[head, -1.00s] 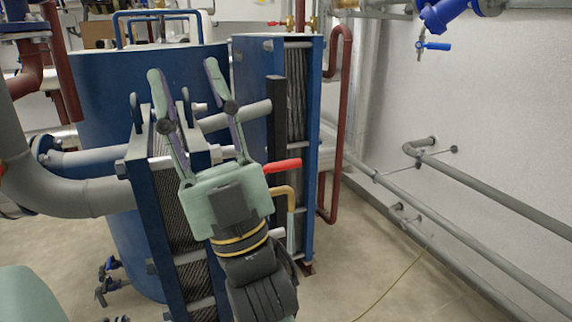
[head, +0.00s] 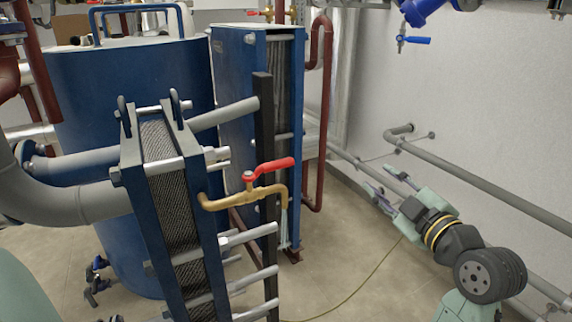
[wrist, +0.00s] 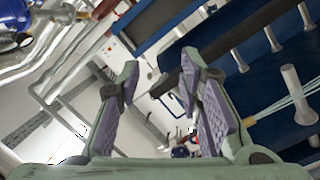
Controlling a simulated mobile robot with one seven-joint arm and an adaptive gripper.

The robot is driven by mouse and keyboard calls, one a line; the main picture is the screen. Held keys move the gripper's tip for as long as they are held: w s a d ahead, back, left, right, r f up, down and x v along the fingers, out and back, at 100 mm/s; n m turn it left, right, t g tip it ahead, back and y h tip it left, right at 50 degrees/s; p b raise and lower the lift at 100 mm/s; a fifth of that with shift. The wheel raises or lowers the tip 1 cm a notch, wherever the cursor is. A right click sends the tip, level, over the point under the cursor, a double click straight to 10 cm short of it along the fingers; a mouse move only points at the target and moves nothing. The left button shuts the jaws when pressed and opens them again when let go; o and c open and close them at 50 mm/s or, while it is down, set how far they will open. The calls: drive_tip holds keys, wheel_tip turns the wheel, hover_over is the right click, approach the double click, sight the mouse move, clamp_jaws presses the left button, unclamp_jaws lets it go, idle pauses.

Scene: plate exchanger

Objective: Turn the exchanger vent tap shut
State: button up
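The vent tap is a brass pipe (head: 232,199) coming out of the near plate exchanger (head: 207,195). It has a red lever (head: 272,168) on top. The lever points right, roughly along the pipe. A pale water stream (head: 284,228) falls from the down-turned spout. My gripper (head: 380,178) is to the right of the tap, well apart from it, with its fingers pointing up and left. In the wrist view my gripper (wrist: 160,68) has its fingers spread with nothing between them. I cannot make out the tap lever in the wrist view; pale stream lines (wrist: 285,108) show at the right.
A second blue exchanger (head: 240,90) with a dark upright bar stands behind the tap. Metal rods (head: 250,237) stick out below it. Grey pipes (head: 480,183) run along the right wall. A blue-handled valve (head: 414,40) hangs at upper right. Open floor lies between tap and wall.

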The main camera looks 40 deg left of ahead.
sight(284, 166)
drive_tip(key=s+a+r+n+g+y, duration=0.2)
drive_tip(key=s+n+g, duration=0.3)
drive_tip(key=s+n, duration=0.2)
drive_tip(key=s+a+r+n+g+y, duration=0.1)
drive_tip(key=s+a+r+n+g, duration=0.2)
drive_tip(key=s+n, duration=0.35)
drive_tip(key=shift+n+g, duration=0.45)
drive_tip(key=shift+g, duration=0.25)
drive_tip(key=a+p, duration=0.1)
drive_tip(key=a, duration=0.3)
drive_tip(key=a+p, duration=0.1)
drive_tip(key=a, duration=0.3)
drive_tip(key=shift+w+f+p, duration=0.15)
drive_tip(key=shift+w+p, duration=0.05)
drive_tip(key=shift+p, duration=0.2)
drive_tip(key=shift+a+f, duration=0.1)
drive_tip(key=shift+a, duration=0.6)
drive_tip(key=shift+c, duration=0.3)
clamp_jaws()
